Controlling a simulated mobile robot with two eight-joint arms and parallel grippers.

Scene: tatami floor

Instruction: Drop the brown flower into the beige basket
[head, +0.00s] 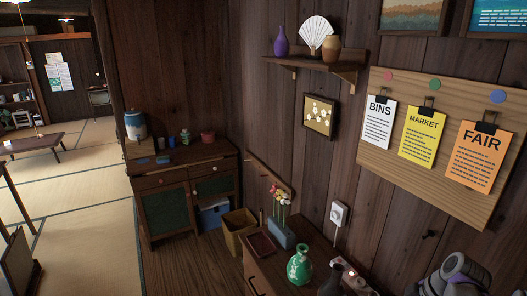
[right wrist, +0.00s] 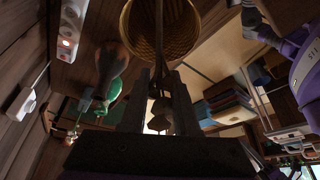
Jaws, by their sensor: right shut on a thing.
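In the right wrist view, my right gripper (right wrist: 162,85) is shut on a thin dark brown thing (right wrist: 158,55), which looks like the brown flower's stem; its bloom is too dark to make out. A tan woven basket (right wrist: 187,28) shows at the top of that view, behind the held thing. I cannot tell whether the held thing is over or inside it. In the head view, a beige-yellow bin (head: 238,235) stands on the floor beside the cabinet; I cannot tell if it is the same basket. Only part of my right arm shows there. My left gripper is not in view.
A blue-grey planter (head: 282,233) with several flowers, a green vase (head: 300,265) and a dark vase (head: 331,279) stand on the near cabinet. A brown tray (head: 262,243) lies near the planter. Tatami floor (head: 90,235) is open at left.

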